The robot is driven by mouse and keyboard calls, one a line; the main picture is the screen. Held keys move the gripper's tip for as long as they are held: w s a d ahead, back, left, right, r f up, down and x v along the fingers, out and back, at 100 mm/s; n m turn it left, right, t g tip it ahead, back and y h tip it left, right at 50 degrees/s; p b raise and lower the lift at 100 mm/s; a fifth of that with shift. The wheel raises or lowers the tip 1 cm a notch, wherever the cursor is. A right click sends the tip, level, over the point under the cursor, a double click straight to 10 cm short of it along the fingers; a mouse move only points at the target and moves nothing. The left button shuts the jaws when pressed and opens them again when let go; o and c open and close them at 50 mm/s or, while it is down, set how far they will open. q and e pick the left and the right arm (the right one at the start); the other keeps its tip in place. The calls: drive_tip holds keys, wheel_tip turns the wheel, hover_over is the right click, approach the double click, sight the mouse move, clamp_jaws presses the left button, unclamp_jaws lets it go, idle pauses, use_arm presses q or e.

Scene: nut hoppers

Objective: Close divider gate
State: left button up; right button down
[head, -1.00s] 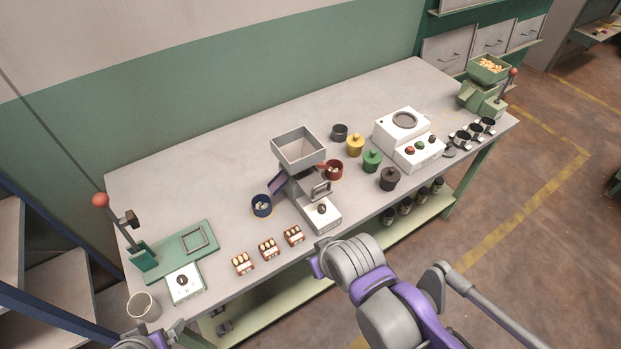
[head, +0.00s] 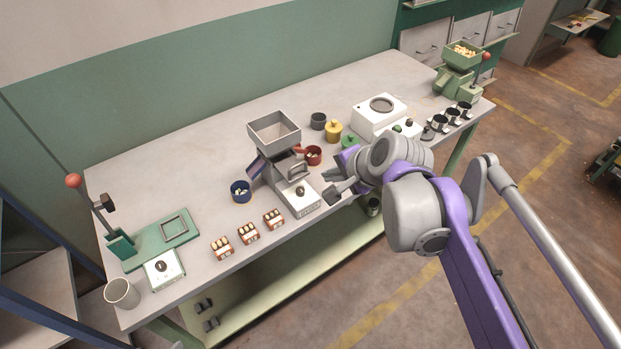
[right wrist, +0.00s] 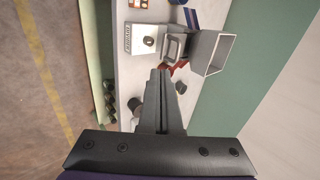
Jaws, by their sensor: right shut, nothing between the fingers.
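The grey hopper machine (head: 275,130) stands mid-table, with a blue chute (head: 258,167) on its left and a red chute on its right. A grey handle-like frame (head: 290,168), perhaps the divider gate, sits on its front above the knob panel (head: 301,194); whether the gate is open I cannot tell. The frame shows in the right wrist view (right wrist: 174,47), beside the hopper (right wrist: 217,53). My right gripper (head: 328,182) is just right of the machine, apart from the frame. In the right wrist view its fingers (right wrist: 160,74) are shut and empty, pointing toward the machine.
A blue cup (head: 241,191) and a red cup (head: 313,155) flank the machine. Several small nut trays (head: 248,233) lie front left. Yellow (head: 333,132) and green (head: 350,142) jars and a white appliance (head: 372,119) stand right. The back left table is clear.

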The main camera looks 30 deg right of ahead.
approach(294, 173)
drive_tip(key=x, duration=0.2)
drive_tip(key=shift+w+d+r+m+b, duration=0.1)
drive_tip(key=shift+w+m+b, duration=0.25)
drive_tip(key=shift+b, duration=0.1)
drive_tip(key=w, duration=0.4)
drive_tip(key=shift+w, duration=0.35)
drive_tip(key=shift+s, duration=0.1)
